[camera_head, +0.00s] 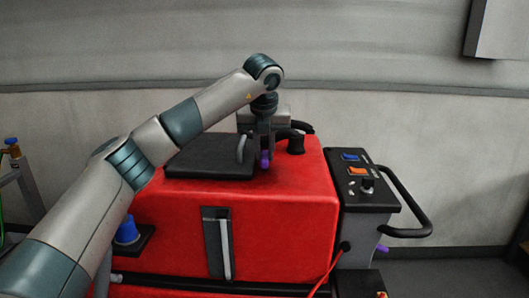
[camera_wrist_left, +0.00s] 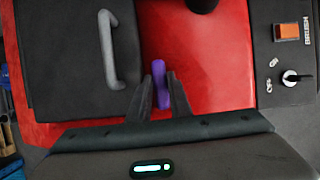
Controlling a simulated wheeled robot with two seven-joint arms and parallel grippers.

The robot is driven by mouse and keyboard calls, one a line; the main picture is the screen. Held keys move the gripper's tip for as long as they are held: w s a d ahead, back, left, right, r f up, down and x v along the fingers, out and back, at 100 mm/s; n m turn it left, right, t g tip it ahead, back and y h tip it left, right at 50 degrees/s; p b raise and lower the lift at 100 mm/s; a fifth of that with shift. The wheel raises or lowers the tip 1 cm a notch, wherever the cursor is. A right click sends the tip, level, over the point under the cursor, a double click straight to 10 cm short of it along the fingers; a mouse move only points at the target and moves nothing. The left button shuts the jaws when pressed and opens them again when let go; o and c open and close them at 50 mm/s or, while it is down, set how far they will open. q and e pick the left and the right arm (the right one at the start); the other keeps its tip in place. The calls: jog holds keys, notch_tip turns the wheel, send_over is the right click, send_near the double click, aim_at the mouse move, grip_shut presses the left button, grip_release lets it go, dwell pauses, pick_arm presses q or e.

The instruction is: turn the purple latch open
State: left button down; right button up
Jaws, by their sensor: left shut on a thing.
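The purple latch (camera_head: 264,161) sits on top of the red tank, at the right edge of the black lid (camera_head: 205,158). In the left wrist view the latch (camera_wrist_left: 159,76) stands between the two fingers of my left gripper (camera_wrist_left: 162,88), which is shut on it. In the head view the left gripper (camera_head: 263,150) points down onto the latch from above. The fingers hide part of the latch. The lid lies flat, and its grey handle (camera_wrist_left: 106,48) is just left of the fingers. My right gripper is not in view.
A control panel (camera_head: 361,184) with blue and orange switches and a black knob is on the right, beside a black push handle (camera_head: 408,205). A black hose fitting (camera_head: 296,144) rises behind the latch. A blue cap (camera_head: 127,229) is at the lower left.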

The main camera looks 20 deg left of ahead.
aim_at(265, 154)
pick_arm(q)
jog(key=c, duration=1.6)
grip_release()
jog(key=shift+r, duration=0.1)
